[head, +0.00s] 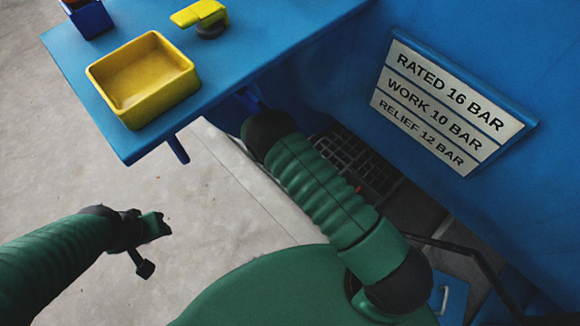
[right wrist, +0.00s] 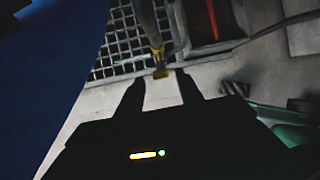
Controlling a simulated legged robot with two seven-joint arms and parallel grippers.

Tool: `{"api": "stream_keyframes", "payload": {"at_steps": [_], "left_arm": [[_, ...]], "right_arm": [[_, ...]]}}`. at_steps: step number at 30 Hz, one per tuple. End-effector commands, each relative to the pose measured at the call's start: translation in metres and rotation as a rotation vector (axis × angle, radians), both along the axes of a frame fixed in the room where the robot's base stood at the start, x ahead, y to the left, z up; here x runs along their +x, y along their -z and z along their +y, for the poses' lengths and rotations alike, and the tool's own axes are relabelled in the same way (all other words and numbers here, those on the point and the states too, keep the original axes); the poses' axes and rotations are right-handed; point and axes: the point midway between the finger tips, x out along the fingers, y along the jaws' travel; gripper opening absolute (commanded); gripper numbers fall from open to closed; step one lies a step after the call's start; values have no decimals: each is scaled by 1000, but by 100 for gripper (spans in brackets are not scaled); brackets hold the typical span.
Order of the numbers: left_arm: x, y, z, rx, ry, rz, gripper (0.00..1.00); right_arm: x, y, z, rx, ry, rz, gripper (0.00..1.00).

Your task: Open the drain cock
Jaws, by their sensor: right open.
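In the right wrist view a grey pipe (right wrist: 147,20) comes down from the top to a brass-coloured fitting (right wrist: 157,52) with a small yellow end (right wrist: 161,73), which looks like the drain cock. My right gripper (right wrist: 162,88) is open, its two dark fingers apart, with the yellow end just beyond and between the fingertips. I cannot tell whether they touch. In the head view the right gripper and the cock are hidden below the blue shelf. My left gripper (head: 150,245) hangs over the floor at left, away from the cock; its jaw state is unclear.
The blue shelf (head: 235,45) holds a yellow tray (head: 145,80), a yellow-handled part (head: 199,13) and a dark blue box (head: 90,20). A blue wall with a rating plate (head: 450,105) stands at right. A floor grating (right wrist: 120,45) lies behind the cock.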

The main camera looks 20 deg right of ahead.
Motion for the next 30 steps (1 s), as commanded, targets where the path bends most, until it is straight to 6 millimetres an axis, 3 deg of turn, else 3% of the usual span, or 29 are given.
{"api": "stream_keyframes", "payload": {"at_steps": [1,3,10,30], "left_arm": [[0,-11,0,0,0,0,36],[0,-17,0,0,0,0,36],[0,-29,0,0,0,0,36],[0,-29,0,0,0,0,36]], "right_arm": [[-1,-21,7,2,-3,-2,44],[-3,-39,14,1,-3,-1,44],[-9,-82,32,0,0,0,44],[-11,-89,36,0,-1,1,44]]}}
